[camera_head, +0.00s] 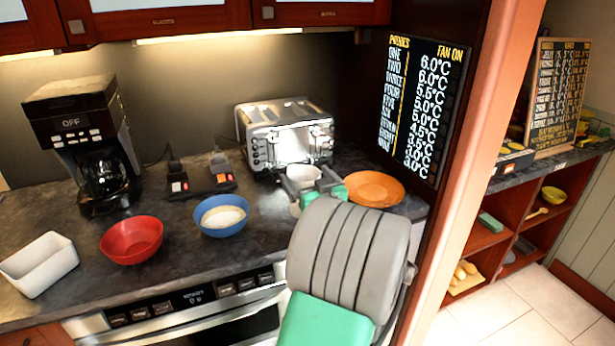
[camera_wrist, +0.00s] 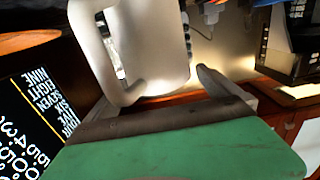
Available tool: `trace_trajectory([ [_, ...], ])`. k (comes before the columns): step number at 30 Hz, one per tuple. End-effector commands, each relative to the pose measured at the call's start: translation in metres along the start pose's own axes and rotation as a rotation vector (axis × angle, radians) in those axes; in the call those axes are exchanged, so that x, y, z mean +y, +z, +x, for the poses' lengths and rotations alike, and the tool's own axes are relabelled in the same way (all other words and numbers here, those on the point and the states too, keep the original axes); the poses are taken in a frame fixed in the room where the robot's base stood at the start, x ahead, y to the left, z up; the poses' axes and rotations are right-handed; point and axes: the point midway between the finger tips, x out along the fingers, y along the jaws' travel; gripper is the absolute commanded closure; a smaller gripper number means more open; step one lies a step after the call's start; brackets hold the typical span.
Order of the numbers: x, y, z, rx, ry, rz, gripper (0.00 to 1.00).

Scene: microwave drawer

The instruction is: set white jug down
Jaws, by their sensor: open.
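The white jug (camera_head: 302,178) is at the back right of the dark counter, in front of the toaster and left of the orange plate. My gripper (camera_head: 314,186) is open around the jug, and my arm hides part of it. In the wrist view the jug (camera_wrist: 160,45) fills the upper middle, with its handle towards the left. One finger shows beside the jug's right side there. The jug's base is not clear, so I cannot tell exactly how it meets the counter.
The toaster (camera_head: 286,138) is close behind the jug. The orange plate (camera_head: 374,189) lies just right. A blue bowl (camera_head: 221,216), red bowl (camera_head: 131,240), white dish (camera_head: 39,264) and coffee maker (camera_head: 85,145) stand left. A temperature board (camera_head: 424,108) is on the right wall.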

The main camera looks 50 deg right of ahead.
Motion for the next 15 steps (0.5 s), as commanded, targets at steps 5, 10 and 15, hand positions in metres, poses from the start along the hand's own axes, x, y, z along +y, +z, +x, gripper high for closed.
trace_trajectory([
  [5,0.003,0.004,-0.043,0.0,0.009,-0.002,0.0],
  [10,0.002,0.004,-0.087,0.0,0.008,-0.001,0.0],
  [15,0.001,0.003,-0.112,-0.001,0.005,-0.001,0.0],
])
